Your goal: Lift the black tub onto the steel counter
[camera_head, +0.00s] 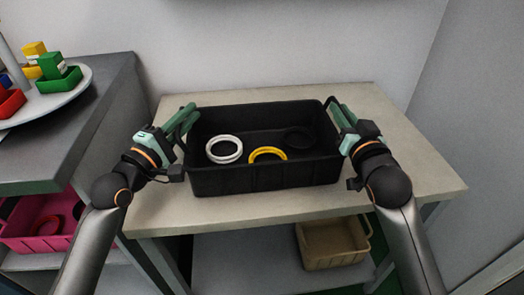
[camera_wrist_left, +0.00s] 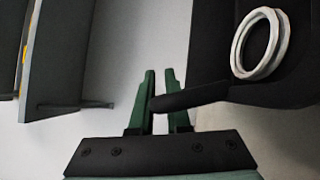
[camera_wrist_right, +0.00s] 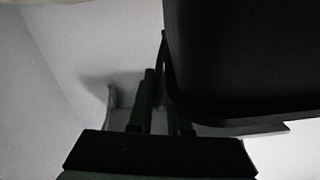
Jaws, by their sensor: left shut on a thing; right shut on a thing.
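The black tub (camera_head: 265,178) is over the beige-topped table (camera_head: 285,208) in front of me; I cannot tell whether its base touches the top. Inside it lie a white ring (camera_head: 224,149), a yellow ring (camera_head: 268,154) and a black ring (camera_head: 298,138). My left gripper (camera_head: 186,119) is shut on the tub's left handle; the left wrist view shows the black handle between its green fingers (camera_wrist_left: 160,82). My right gripper (camera_head: 340,114) is shut at the tub's right handle, which is dark in the right wrist view (camera_wrist_right: 165,90).
A dark grey counter (camera_head: 95,120) stands at the left, with a round stand (camera_head: 60,95) of coloured bins. A pink bin (camera_head: 40,240) is on the shelf below it. A tan bin (camera_head: 335,248) sits under the table. Walls close the back and right.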

